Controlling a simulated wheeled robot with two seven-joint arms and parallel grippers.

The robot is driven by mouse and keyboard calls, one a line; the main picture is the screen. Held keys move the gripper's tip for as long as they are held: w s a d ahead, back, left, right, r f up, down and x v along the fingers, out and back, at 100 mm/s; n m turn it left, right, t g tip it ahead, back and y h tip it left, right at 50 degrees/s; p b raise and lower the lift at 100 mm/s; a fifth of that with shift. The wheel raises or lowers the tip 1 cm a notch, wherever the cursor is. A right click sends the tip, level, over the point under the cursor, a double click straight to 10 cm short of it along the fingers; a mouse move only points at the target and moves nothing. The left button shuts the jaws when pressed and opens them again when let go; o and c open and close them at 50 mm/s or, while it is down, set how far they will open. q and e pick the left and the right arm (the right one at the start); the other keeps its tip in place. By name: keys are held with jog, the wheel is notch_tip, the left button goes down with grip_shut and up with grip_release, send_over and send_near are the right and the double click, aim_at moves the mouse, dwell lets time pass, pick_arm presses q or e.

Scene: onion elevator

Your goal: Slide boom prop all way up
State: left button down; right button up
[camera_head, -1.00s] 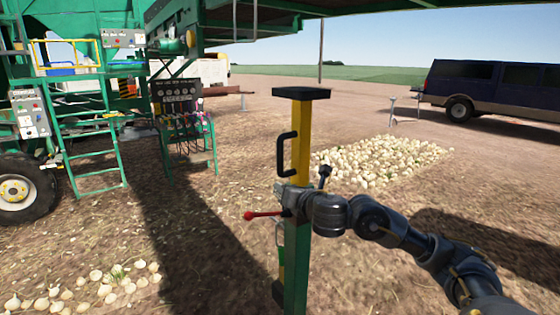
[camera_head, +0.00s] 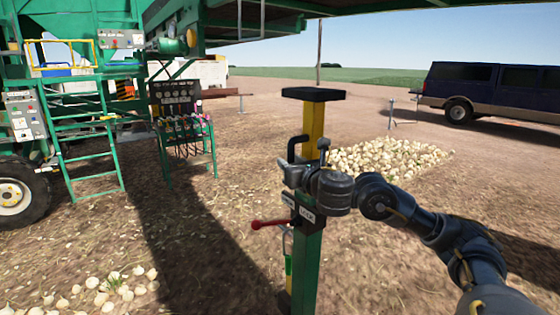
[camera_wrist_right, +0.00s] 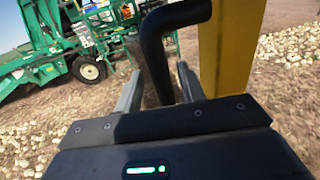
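The boom prop stands upright in the head view, with a green outer post (camera_head: 308,262), a yellow inner post (camera_head: 313,120) and a flat black top plate (camera_head: 313,94). A black handle (camera_head: 293,147) sticks out on the yellow post's left side. A red lever (camera_head: 268,224) sits lower, on the green post. My right gripper (camera_head: 288,174) is at the lower part of the handle. In the right wrist view its fingers (camera_wrist_right: 160,78) stand on either side of the handle (camera_wrist_right: 157,50), with narrow gaps showing. My left gripper is not in view.
A green machine with a ladder (camera_head: 92,160) and a control stand (camera_head: 182,130) is at the left. Onion piles lie behind the prop (camera_head: 390,160) and at the lower left (camera_head: 115,290). A dark van (camera_head: 490,90) is parked at the right. The dirt between is mostly clear.

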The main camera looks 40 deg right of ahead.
jog(key=shift+w+d+r, duration=0.1)
jog(key=shift+w+d, duration=0.15)
jog(key=shift+w, duration=0.3)
jog(key=shift+s, duration=0.1)
jog(key=shift+c, duration=0.5)
grip_shut()
